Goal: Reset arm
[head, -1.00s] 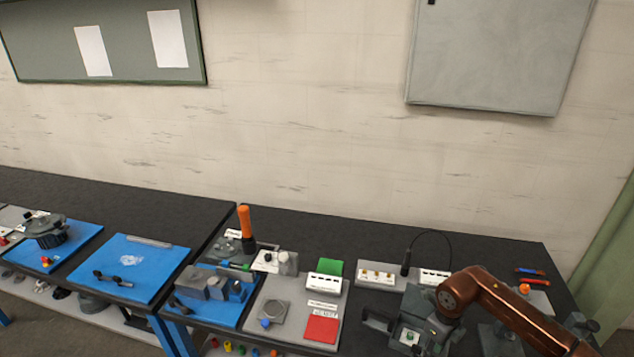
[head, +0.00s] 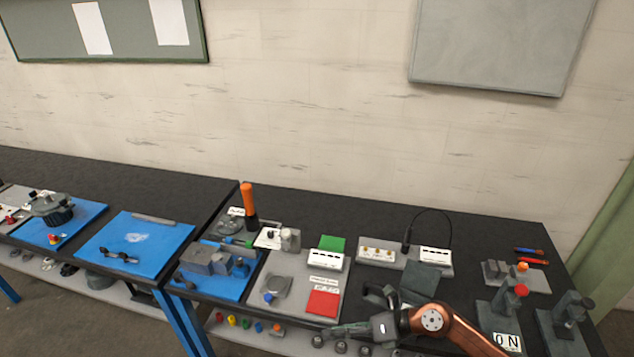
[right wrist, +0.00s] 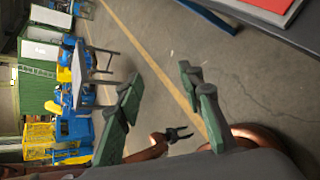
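My right gripper (head: 345,330) is low in the head view, at the front edge of the bench, with its copper arm coming in from the lower right. In the right wrist view its two green-padded fingers (right wrist: 165,108) are spread apart with nothing between them. A small dark gripper (right wrist: 178,134) on a copper link shows beyond them; it looks like my left one, with its jaws apart. My left arm is not in the head view.
The dark bench (head: 430,213) carries blue mats (head: 160,262), a red square (head: 322,303), a green block (head: 331,243), an orange-handled tool (head: 247,198) and dark fixtures (head: 565,318) at right. Open floor (right wrist: 255,85) lies below the right gripper.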

